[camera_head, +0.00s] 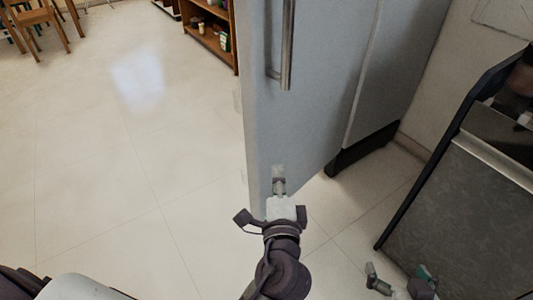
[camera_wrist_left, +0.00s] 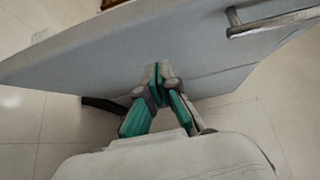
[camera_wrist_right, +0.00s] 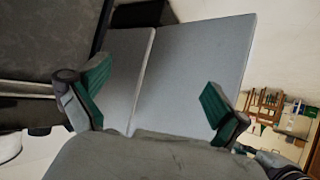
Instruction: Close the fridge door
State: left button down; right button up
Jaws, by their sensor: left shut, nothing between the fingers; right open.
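The grey fridge door (camera_head: 310,100) stands upright in the middle of the head view, with its metal bar handle (camera_head: 287,45) near its left edge. In the left wrist view the shut tips (camera_wrist_left: 158,72) point at the door (camera_wrist_left: 150,40). My right gripper (camera_head: 400,280) is open and empty; its spread fingers (camera_wrist_right: 155,98) face the grey panels, apart from them.
A dark-framed appliance (camera_head: 470,190) stands at the right, close to my right gripper. A wooden shelf (camera_head: 212,30) and wooden chairs (camera_head: 40,25) stand at the back left. The tiled floor (camera_head: 110,150) left of the door is clear.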

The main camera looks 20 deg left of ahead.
pick_arm(q)
jog(key=b, duration=0.1)
send_near(264, 127)
jog(key=w+d, duration=0.1)
jog(key=w, duration=0.4)
jog(key=shift+w+a, duration=0.2)
jog(key=shift+a, duration=0.65)
jog(key=shift+w+a, duration=0.3)
jog(key=shift+a, duration=0.3)
pick_arm(e)
jog(key=w+a+r+t+y, duration=0.1)
jog(key=w+r+t, duration=0.2)
jog(key=r, duration=0.2)
jog(key=shift+a+t, duration=0.3)
jog(key=shift+a, duration=0.05)
jog(key=shift+w, duration=0.1)
pick_arm(q)
jog(key=shift+a, duration=0.1)
